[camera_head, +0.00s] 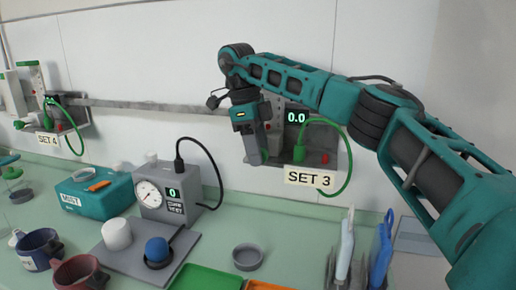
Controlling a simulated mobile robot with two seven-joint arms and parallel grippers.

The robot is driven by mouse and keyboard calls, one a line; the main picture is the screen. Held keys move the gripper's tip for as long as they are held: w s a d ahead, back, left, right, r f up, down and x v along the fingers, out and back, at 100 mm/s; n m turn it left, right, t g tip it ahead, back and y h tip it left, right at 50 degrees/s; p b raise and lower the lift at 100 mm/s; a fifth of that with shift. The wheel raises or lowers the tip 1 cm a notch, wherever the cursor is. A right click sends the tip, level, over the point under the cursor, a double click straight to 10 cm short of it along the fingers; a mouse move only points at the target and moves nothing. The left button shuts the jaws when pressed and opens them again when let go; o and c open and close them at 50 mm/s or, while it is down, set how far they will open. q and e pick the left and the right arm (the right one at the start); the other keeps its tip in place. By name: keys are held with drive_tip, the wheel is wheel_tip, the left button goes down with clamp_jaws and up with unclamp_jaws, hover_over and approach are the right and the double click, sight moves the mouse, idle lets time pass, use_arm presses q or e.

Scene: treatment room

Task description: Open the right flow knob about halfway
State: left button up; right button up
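The right flow unit (315,143) is on the back wall, with a green display (297,117) reading 0.0 and a "SET 3" label (310,179) below it. A green hose fitting (299,150) and a small red part (324,158) show on it. My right gripper (256,160) points down in front of the unit's left side. I cannot make out the flow knob; the gripper and wrist cover that side. Whether the fingers are open, shut or touching anything is unclear. My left gripper is not in view.
A "SET 4" flow unit (68,118) is at the far left. Below are a teal box (95,198), a grey gauge box (165,192) with a cable, cups and a grey dish (248,257). Upright blue-and-white items (380,250) stand at the front right. A green hose (345,180) loops beside my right arm.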

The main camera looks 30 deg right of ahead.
drive_tip(key=v, duration=0.7)
drive_tip(key=shift+r, duration=0.25)
wheel_tip(320, 180, up, 5)
drive_tip(key=s+d+t+y, duration=0.2)
drive_tip(key=f, duration=1.2)
drive_tip(key=shift+w+a+f, duration=0.15)
drive_tip(key=shift+w+a, duration=0.1)
drive_tip(key=shift+c, duration=0.3)
clamp_jaws()
